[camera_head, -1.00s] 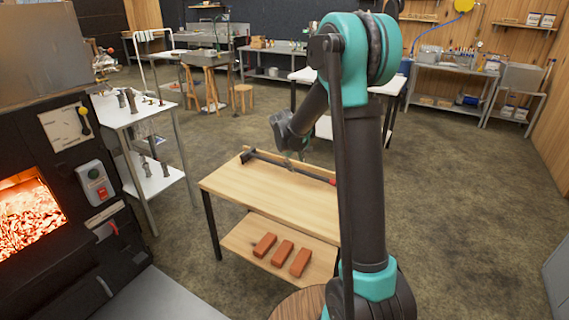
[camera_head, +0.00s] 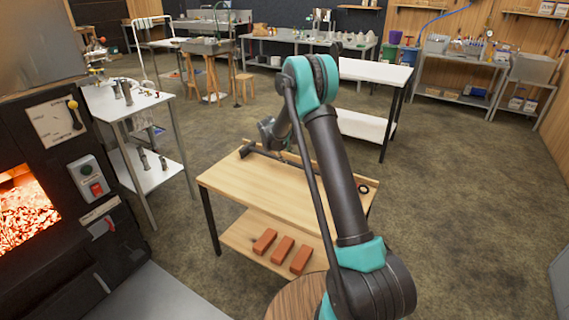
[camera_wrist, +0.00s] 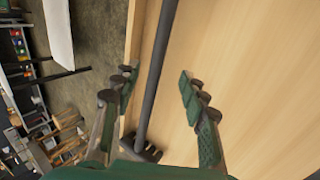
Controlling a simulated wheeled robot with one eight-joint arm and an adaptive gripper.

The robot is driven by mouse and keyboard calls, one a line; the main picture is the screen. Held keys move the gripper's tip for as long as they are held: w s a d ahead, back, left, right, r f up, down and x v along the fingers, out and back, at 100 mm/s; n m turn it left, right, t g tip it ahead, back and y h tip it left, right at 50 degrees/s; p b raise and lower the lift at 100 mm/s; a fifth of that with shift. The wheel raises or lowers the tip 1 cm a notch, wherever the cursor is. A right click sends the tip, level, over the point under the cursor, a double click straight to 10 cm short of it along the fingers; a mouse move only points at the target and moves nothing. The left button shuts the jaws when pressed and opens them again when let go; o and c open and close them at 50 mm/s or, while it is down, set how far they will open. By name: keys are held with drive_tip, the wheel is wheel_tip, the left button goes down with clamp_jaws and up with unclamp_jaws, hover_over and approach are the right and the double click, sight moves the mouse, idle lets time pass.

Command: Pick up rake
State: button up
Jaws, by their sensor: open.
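The rake lies on the wooden table, with its dark handle (camera_head: 290,161) running along the far edge. Its dark toothed head (camera_head: 247,149) is at the table's left far corner. In the wrist view the handle (camera_wrist: 157,85) passes between the two fingers of my gripper (camera_wrist: 156,78), which is open. The rake head shows at the bottom of that view, partly hidden by the gripper. I cannot tell whether a finger touches the handle. My gripper is small and partly hidden in the head view.
The wooden table (camera_head: 235,184) has a lower shelf with several red bricks (camera_head: 282,250). A glowing firebox (camera_head: 25,205) and a white shelf stand (camera_head: 145,108) are at the left. A white table (camera_head: 375,72) stands behind. Bare floor lies at the right.

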sight(292, 163)
drive_tip(key=x, duration=0.9)
drive_tip(key=shift+w+f, duration=0.2)
drive_tip(key=shift+w, duration=0.05)
clamp_jaws()
